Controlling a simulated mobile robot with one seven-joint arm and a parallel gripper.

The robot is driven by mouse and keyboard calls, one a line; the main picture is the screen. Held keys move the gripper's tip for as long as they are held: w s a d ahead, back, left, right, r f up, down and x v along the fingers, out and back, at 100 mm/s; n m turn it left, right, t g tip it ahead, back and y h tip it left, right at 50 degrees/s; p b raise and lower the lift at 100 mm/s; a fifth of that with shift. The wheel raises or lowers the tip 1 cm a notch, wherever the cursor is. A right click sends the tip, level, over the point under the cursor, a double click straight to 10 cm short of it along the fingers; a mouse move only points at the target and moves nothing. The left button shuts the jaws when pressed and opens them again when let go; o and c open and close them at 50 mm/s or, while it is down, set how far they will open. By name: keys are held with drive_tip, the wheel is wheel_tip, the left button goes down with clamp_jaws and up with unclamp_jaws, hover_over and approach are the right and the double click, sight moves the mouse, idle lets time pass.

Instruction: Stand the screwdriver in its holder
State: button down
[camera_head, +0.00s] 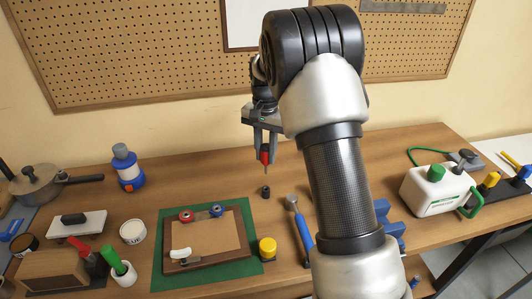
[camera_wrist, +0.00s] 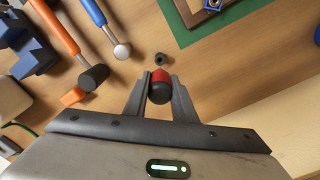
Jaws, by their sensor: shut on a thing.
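The screwdriver has a red and black handle (camera_head: 265,154) and a thin shaft pointing down, roughly upright. My gripper (camera_head: 265,146) is shut on its handle and holds it above the table. In the wrist view the red and black handle (camera_wrist: 160,86) sits between the two fingers of my gripper (camera_wrist: 160,92). A small dark cylinder, which looks like the holder (camera_head: 266,192), stands on the table just below the shaft tip. In the wrist view the holder (camera_wrist: 161,59) shows a dark opening, just beyond the handle. A gap separates tip and holder in the head view.
A blue-handled hammer (camera_head: 300,228) lies right of the holder. Table behind the holder is clear.

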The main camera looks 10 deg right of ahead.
sight(266, 170)
drive_tip(key=shift+f+b, duration=1.65)
drive_tip(key=shift+f, duration=1.15)
drive_tip(key=shift+f, duration=0.4)
drive_tip(key=shift+f, duration=0.25)
drive_tip(key=shift+f, duration=1.8)
drive_tip(key=c, duration=0.6)
unclamp_jaws()
drive_tip(key=shift+o, duration=0.3)
drive_tip(key=o, duration=0.5)
drive_tip(key=shift+o, duration=0.2)
